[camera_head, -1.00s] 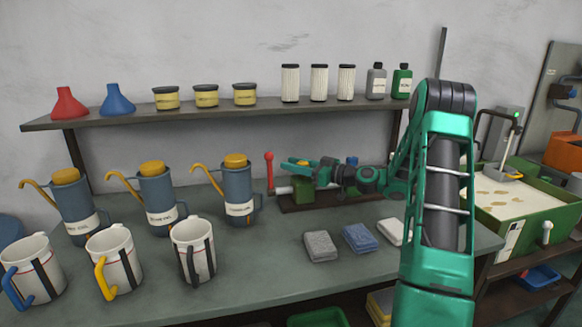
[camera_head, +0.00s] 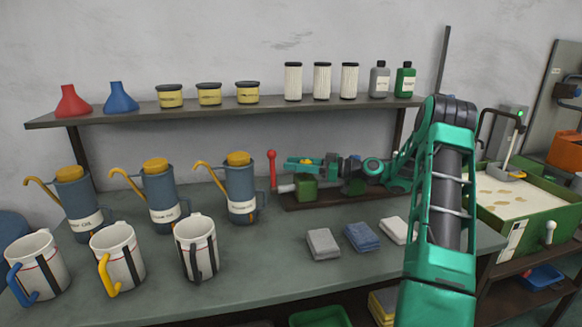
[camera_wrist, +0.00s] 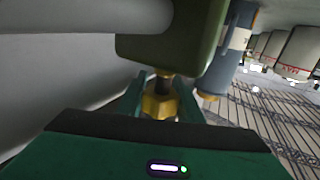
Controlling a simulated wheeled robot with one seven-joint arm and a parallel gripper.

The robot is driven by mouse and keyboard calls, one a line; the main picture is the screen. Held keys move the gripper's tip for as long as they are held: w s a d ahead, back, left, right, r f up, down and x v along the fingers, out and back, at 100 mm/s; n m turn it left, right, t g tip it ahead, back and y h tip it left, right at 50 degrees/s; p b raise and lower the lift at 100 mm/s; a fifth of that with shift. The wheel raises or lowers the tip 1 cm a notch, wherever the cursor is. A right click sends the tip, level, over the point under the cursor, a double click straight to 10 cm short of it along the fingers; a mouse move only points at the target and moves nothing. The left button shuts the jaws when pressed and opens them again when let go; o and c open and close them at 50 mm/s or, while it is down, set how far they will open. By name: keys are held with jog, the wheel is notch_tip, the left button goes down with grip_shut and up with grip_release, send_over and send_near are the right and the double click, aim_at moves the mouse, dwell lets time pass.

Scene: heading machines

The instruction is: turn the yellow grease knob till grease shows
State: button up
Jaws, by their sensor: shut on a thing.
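The yellow grease knob (camera_wrist: 158,104) sits on a short dark stem against a green block (camera_wrist: 165,48) in the wrist view. My gripper (camera_wrist: 160,98) is shut on the knob, one green finger on each side of it. In the head view my gripper (camera_head: 304,161) reaches in from the right, level, with the yellow knob (camera_head: 306,160) showing small between its fingers. The knob's far side is hidden.
Several blue-grey oil cans (camera_head: 240,192) stand left of the unit, with white mugs (camera_head: 195,248) in front. Folded cloths (camera_head: 322,243) lie on the bench (camera_head: 275,270). A shelf (camera_head: 220,109) with jars and filters runs above. A green tank (camera_head: 545,208) stands at right.

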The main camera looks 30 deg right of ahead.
jog(key=o, duration=1)
jog(key=shift+w+d, duration=0.1)
jog(key=shift+d, duration=0.15)
jog(key=shift+o, duration=0.2)
jog(key=shift+a, duration=0.1)
jog(key=shift+r, duration=0.6)
notch_tip(320, 180, up, 3)
jog(key=shift+w+f, duration=0.1)
jog(key=shift+f, duration=0.05)
jog(key=s+a+r, duration=0.3)
jog(key=a+r, duration=0.4)
jog(key=a, duration=0.4)
jog(key=shift+s, duration=0.15)
